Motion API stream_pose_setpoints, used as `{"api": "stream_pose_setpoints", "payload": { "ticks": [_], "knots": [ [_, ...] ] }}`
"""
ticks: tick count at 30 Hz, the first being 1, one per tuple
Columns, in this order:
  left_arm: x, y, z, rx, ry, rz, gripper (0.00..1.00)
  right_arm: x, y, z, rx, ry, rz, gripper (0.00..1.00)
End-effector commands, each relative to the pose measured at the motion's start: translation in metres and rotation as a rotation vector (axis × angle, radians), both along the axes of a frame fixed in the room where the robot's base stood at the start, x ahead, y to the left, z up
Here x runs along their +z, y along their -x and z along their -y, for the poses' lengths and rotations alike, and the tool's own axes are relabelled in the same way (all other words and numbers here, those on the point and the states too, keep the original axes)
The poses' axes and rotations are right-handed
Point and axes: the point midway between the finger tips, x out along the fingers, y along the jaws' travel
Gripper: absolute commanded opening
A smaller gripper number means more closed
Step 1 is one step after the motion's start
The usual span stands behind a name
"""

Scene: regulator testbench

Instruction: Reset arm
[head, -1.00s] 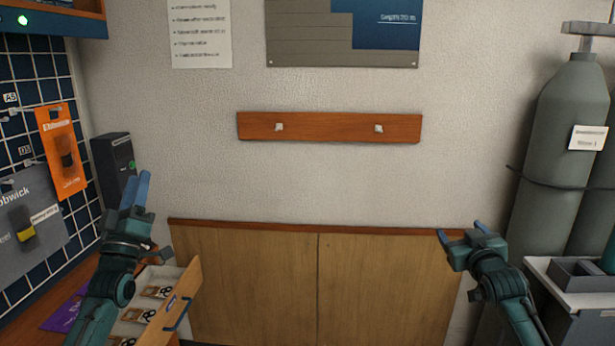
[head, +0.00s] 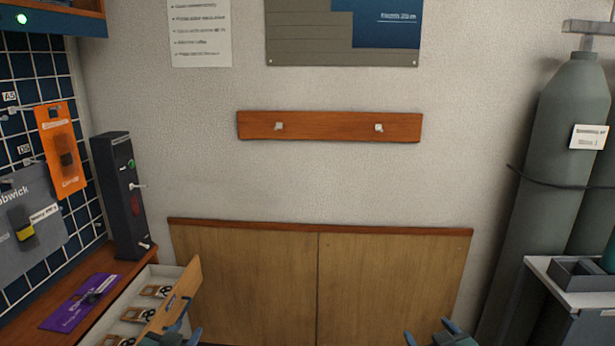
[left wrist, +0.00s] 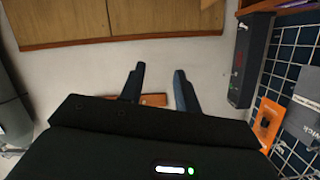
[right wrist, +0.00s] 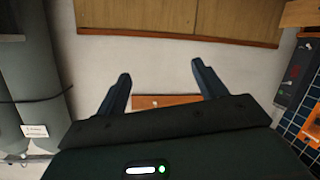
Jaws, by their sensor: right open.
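My left gripper (head: 180,332) shows at the bottom of the head view, just right of the open drawer's front. In the left wrist view its two fingers (left wrist: 158,88) stand apart with nothing between them. My right gripper (head: 430,338) shows at the bottom edge of the head view, right of centre. In the right wrist view its fingers (right wrist: 160,90) are wide apart and empty. Most of both arms is out of the head view.
An open drawer (head: 188,285) with several small parts juts out at lower left. Beside it are a purple packet (head: 80,302) and a dark upright box (head: 122,195). Grey gas cylinders (head: 560,150) and a small cart (head: 570,300) stand right. The middle before the wooden panels (head: 245,280) is clear.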

Motion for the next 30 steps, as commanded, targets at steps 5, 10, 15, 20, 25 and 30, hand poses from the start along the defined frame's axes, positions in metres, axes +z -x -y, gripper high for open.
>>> {"api": "stream_pose_setpoints", "payload": {
  "ticks": [5,10,15,20,25,30],
  "knots": [
    [-0.069,0.109,0.056,-0.072,0.083,-0.148,0.33,-0.070,0.109,-0.056,0.072,-0.082,-0.149,0.70],
    [-0.097,0.204,0.095,-0.106,0.171,-0.266,0.33,-0.097,0.204,-0.094,0.106,-0.168,-0.266,0.70],
    [-0.101,0.261,0.114,-0.112,0.229,-0.336,0.33,-0.101,0.261,-0.114,0.112,-0.227,-0.337,0.70],
    [-0.101,0.278,0.120,-0.113,0.248,-0.358,0.33,-0.101,0.278,-0.120,0.113,-0.245,-0.359,0.70],
    [-0.101,0.278,0.120,-0.113,0.248,-0.359,0.33,-0.101,0.278,-0.120,0.113,-0.245,-0.359,0.70],
    [-0.101,0.278,0.120,-0.113,0.248,-0.359,0.33,-0.101,0.278,-0.120,0.113,-0.245,-0.359,0.70]
  ]
}}
